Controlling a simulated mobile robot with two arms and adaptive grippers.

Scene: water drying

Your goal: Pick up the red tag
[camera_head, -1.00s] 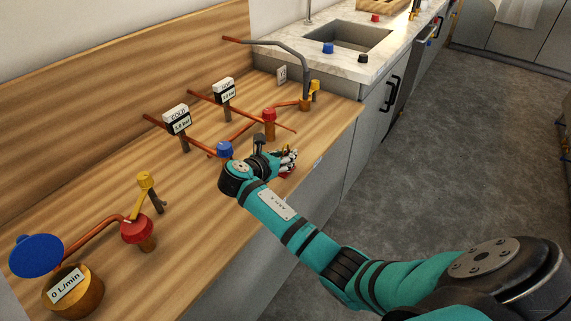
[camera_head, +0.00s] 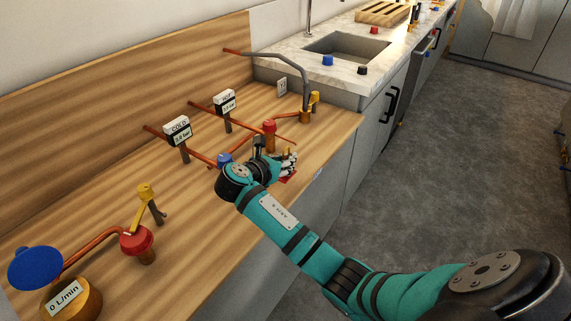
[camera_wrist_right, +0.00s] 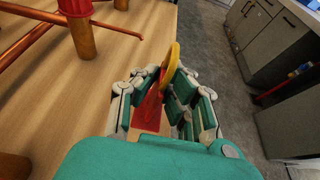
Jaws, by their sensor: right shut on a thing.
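In the head view a small part of the red tag (camera_head: 288,179) shows below my right gripper (camera_head: 288,163), near the front edge of the wooden counter. The right gripper is shut on the tag. The fingers hide part of it, and I cannot tell how far it is above the counter. My left gripper is not in view.
The wooden counter (camera_head: 200,235) carries copper pipes, a blue knob (camera_head: 224,160), red valves (camera_head: 269,127) and two gauges (camera_head: 179,131). A sink (camera_head: 347,48) lies beyond. Open floor (camera_head: 440,190) lies to the right.

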